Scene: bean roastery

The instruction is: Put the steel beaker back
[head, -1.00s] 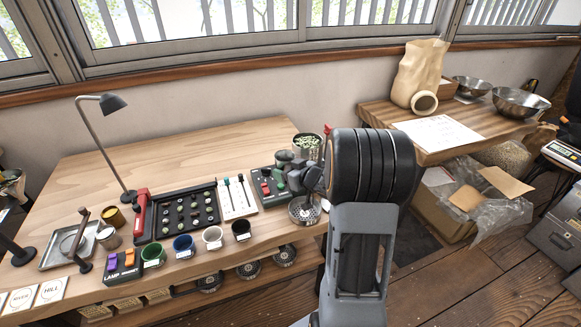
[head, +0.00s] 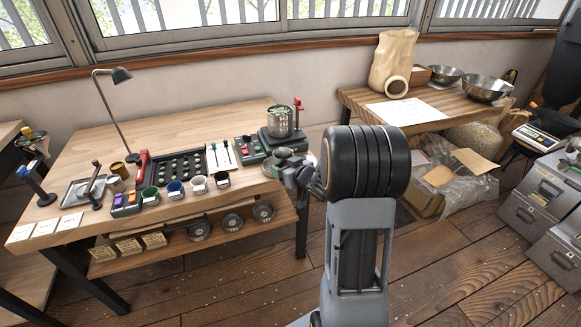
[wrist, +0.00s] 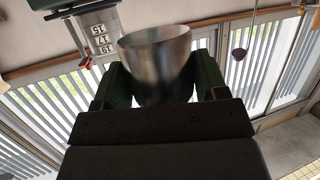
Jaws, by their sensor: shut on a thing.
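In the wrist view a plain steel beaker (wrist: 155,58) sits between the two dark green fingers of my gripper (wrist: 158,82), which is shut on it. The beaker's wider rim faces away from the palm. In the head view my gripper (head: 284,166) is over the right front corner of the bench (head: 105,150), in front of the scale.
A steel pot of green beans (head: 281,121) stands on the scale, close behind my gripper. Several cups, including a white one (head: 198,184), line the bench's front. A side table (head: 437,135) carries a sack (head: 395,62) and steel bowls. The bench's back left is bare.

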